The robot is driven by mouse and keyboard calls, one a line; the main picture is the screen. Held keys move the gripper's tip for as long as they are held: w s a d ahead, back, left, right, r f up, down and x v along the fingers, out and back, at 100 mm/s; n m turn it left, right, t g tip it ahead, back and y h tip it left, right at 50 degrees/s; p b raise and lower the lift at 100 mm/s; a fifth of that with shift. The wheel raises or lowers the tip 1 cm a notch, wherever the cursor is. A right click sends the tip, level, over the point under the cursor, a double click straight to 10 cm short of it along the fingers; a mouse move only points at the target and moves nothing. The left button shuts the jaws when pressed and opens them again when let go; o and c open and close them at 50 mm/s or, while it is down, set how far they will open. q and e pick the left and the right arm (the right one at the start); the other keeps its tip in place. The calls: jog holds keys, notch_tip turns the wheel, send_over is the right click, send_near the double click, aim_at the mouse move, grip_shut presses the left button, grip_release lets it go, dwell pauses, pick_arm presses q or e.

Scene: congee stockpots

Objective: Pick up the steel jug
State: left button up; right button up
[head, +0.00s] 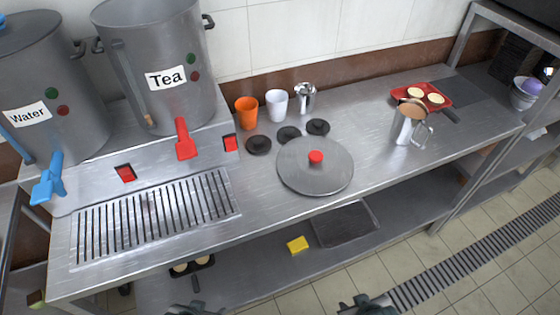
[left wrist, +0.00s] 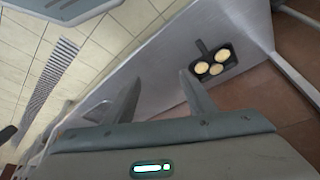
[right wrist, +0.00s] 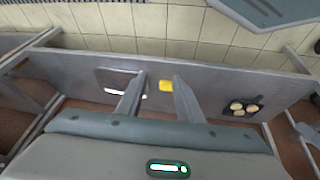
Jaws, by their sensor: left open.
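A tall steel jug (head: 406,124) with a looped handle on its right side and a brown top or contents stands upright on the right part of the steel counter. A smaller shiny steel jug-like vessel (head: 306,98) stands near the back wall, beside a white cup. I cannot tell which one is meant. My left gripper (head: 190,307) is at the bottom edge of the head view, below the counter front; in the left wrist view (left wrist: 160,85) its fingers are apart and empty. My right gripper (head: 364,304) is also low in front of the counter; its fingers (right wrist: 156,78) are apart and empty.
A round steel lid (head: 315,176) with a red knob lies mid-counter, near several black discs. An orange cup (head: 246,112) and white cup (head: 277,105) stand behind. Water (head: 40,90) and Tea (head: 165,95) pots stand left. A red tray (head: 428,94) lies behind the tall jug.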

jog(key=w+d+r+n+h+p, duration=0.1)
jog(key=d+r+n+h+p, duration=0.2)
jog(key=r, duration=0.8)
pick_arm(q)
jog(key=s+a+f+g, duration=0.1)
jog(key=s+f, duration=0.5)
jog(key=f, duration=0.4)
jog(key=s+a+f+g, duration=0.2)
jog(key=s+f, duration=0.4)
jog(key=f, duration=0.4)
jog(key=s+a+f, duration=0.2)
jog(key=s+f, duration=0.7)
jog(key=s, duration=0.3)
jog(key=shift+s+a+g+y+b, duration=0.15)
jog(key=shift+s+g+y+b, duration=0.15)
jog(key=shift+s+y+b, duration=0.1)
pick_arm(e)
jog(key=w+d+r+n+t+h, duration=0.3)
jog(key=w+r+n+t+h, duration=0.3)
jog(key=w+r+n+h, duration=0.5)
jog(key=w+r+n, duration=0.8)
jog(key=w, duration=0.3)
jog(key=shift+w+r, duration=0.35)
jog(key=shift+w, duration=0.05)
jog(key=shift+w+d, duration=0.1)
jog(key=shift+d, duration=0.05)
